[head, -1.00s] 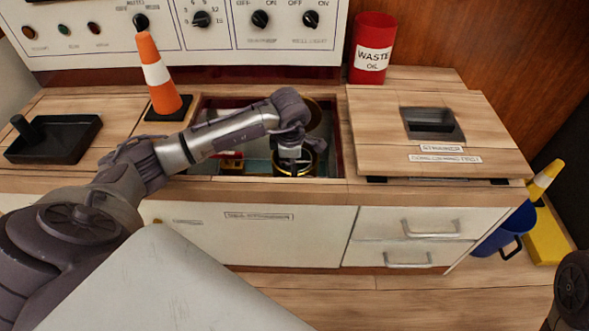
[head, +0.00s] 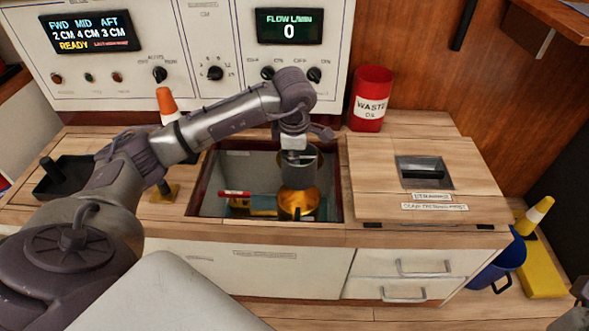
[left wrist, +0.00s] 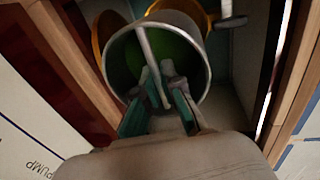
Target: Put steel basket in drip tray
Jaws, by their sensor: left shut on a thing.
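The steel basket (head: 299,170) is a grey cylinder, hanging above the brass strainer housing (head: 298,204) in the open well. My left gripper (head: 293,150) is above the basket and shut on its handle. In the left wrist view the fingers (left wrist: 160,88) close on the thin bar across the mouth of the basket (left wrist: 122,62), whose inside looks green. Whether the basket's bottom is fully clear of the housing is hard to tell. The black drip tray (head: 80,168) with a stub handle lies on the counter at far left, partly behind my arm. My right gripper is out of view.
An orange and white cone (head: 167,104) and a yellow-based piece (head: 165,192) stand between tray and well, partly hidden by my arm. A red waste oil can (head: 370,98) stands at the back. The wooden strainer lid (head: 375,190) is right of the well.

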